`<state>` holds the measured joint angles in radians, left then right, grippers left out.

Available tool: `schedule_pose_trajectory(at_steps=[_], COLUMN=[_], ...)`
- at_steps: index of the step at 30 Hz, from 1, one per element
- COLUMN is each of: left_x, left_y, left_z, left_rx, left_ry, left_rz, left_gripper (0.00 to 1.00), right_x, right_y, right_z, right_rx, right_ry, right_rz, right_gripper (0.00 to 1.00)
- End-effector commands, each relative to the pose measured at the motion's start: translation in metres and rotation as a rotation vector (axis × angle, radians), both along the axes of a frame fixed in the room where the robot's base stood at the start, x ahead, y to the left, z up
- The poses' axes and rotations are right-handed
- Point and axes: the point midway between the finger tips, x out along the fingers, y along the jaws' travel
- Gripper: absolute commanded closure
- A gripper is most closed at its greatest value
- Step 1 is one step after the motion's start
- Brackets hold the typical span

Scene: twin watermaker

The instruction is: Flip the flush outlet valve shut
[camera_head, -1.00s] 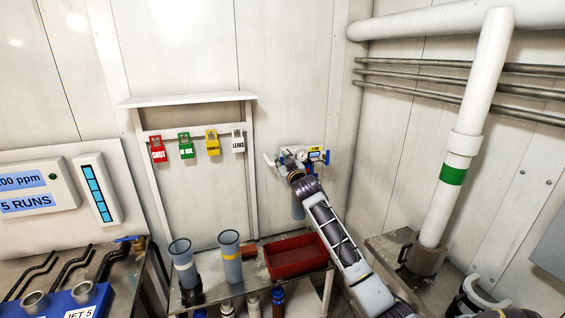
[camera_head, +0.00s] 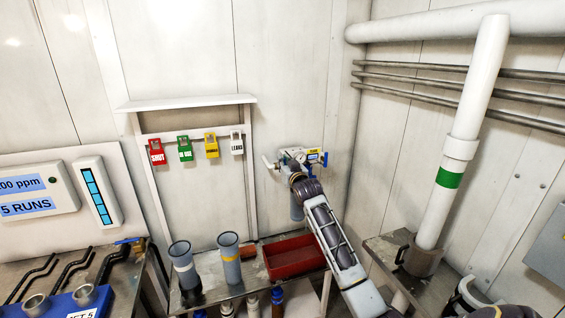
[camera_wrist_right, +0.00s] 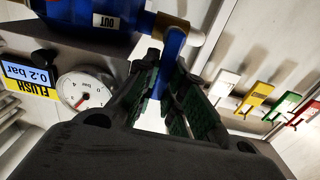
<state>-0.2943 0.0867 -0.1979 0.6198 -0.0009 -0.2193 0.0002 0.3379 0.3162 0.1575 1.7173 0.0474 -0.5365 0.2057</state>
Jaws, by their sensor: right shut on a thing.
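The flush unit is mounted on the back wall, with a white outlet pipe (camera_head: 268,162) on its left side. In the right wrist view a blue filter body (camera_wrist_right: 75,12) carries an OUT label (camera_wrist_right: 106,20). The blue outlet valve lever (camera_wrist_right: 172,55) hangs from a brass collar (camera_wrist_right: 168,24) by the white pipe end. My right gripper (camera_wrist_right: 172,92) is shut on this lever, which sits between its green-padded fingers. In the head view my right gripper (camera_head: 293,168) covers much of the valve. My left gripper is not in view.
A round gauge (camera_wrist_right: 82,90) and a yellow FLUSH display reading 0.2 bar (camera_wrist_right: 32,76) are close to the gripper. Another blue lever (camera_head: 325,159) is right of the unit. Coloured tags hang left. A red tray (camera_head: 290,262) and grey cylinders (camera_head: 229,262) stand below.

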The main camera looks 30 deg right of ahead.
Motion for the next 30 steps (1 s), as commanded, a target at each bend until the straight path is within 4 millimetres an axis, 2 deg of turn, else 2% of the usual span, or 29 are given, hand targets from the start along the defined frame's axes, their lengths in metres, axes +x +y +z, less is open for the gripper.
schedule_pose_trajectory(at_steps=[3,8,9,12,19,30], left_x=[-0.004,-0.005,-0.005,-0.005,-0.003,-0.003], left_y=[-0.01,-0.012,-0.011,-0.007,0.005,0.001], left_z=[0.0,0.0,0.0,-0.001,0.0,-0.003], left_rx=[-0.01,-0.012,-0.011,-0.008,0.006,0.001], left_ry=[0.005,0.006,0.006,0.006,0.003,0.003], left_rz=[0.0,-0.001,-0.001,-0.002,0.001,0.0], left_gripper=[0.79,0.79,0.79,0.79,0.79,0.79], right_x=[0.0,0.0,0.0,0.0,0.0,0.0], right_y=[-0.001,-0.001,-0.001,-0.001,-0.001,0.001], right_z=[0.0,0.0,0.0,0.0,0.0,0.0], right_rx=[0.012,0.011,0.011,0.01,0.009,-0.027], right_ry=[-0.003,-0.004,-0.004,-0.004,-0.003,0.004], right_rz=[0.0,0.0,0.0,0.0,-0.001,-0.001], right_gripper=[1.0,1.0,0.87,0.79,0.79,0.79])
